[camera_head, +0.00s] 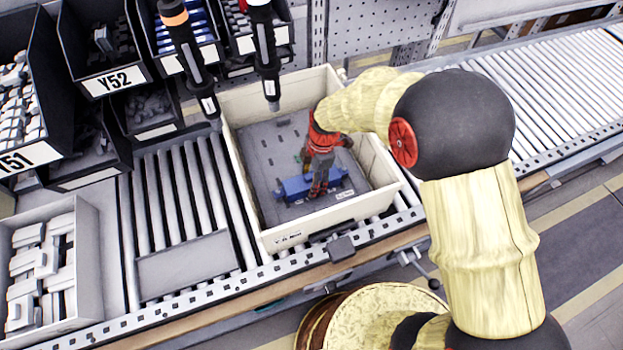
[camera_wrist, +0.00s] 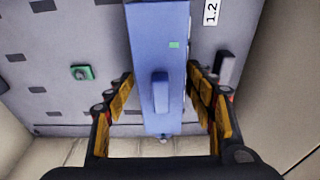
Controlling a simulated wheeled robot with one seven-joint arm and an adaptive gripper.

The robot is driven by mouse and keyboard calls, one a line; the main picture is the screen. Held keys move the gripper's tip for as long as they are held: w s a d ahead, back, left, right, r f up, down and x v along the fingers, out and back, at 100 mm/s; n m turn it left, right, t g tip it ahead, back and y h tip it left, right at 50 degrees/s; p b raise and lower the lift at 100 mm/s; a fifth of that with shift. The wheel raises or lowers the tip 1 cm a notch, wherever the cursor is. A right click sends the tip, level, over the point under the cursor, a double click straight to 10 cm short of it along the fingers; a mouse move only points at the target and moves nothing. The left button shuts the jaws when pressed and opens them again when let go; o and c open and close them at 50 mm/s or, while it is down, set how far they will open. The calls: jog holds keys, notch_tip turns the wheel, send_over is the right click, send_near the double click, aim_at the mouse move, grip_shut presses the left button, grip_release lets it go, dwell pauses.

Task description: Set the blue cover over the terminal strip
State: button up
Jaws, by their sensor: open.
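The blue cover (camera_head: 293,188) is a long bar in the near part of the cream crate, with its middle hidden behind my gripper (camera_head: 319,182). In the wrist view the cover (camera_wrist: 150,40) runs up the picture, with a raised grip on top and a small green mark. My gripper (camera_wrist: 160,85) is open there, with one finger on each side of the cover; gaps show beside it. I cannot make out the terminal strip; whether it lies under the cover is hidden.
The cream crate (camera_head: 246,205) has raised walls around a grey panel (camera_head: 262,150). A green part (camera_wrist: 82,73) and a dark block (camera_wrist: 224,68) flank the cover. Two hanging screwdrivers (camera_head: 188,50) (camera_head: 264,45) reach down near the crate's far side. Bins stand at left.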

jog(key=shift+o, duration=0.4)
jog(key=r, duration=0.4)
jog(key=d+r, duration=0.1)
jog(key=r, duration=0.6)
jog(key=shift+w+d+r, duration=0.35)
jog(key=shift+r, duration=0.05)
jog(key=shift+m, duration=1.1)
jog(key=s+m, duration=0.1)
jog(key=m, duration=0.1)
jog(key=s+d+f+m, duration=0.1)
jog(key=m, duration=0.1)
jog(key=shift+s+d+f, duration=0.1)
jog(key=shift+d, duration=0.1)
jog(key=s+d+r+m+t, duration=0.3)
jog(key=s+d+r+m, duration=0.5)
jog(key=d+r, duration=0.1)
jog(key=s+d+r+m+t+h, duration=0.1)
jog(key=s+d+r+m+t, duration=0.2)
jog(key=s+d+r+m, duration=0.4)
jog(key=d+r+m, duration=0.2)
jog(key=d+r, duration=0.1)
jog(key=r, duration=0.2)
jog(key=shift+s+d+h, duration=0.3)
jog(key=shift+s, duration=0.1)
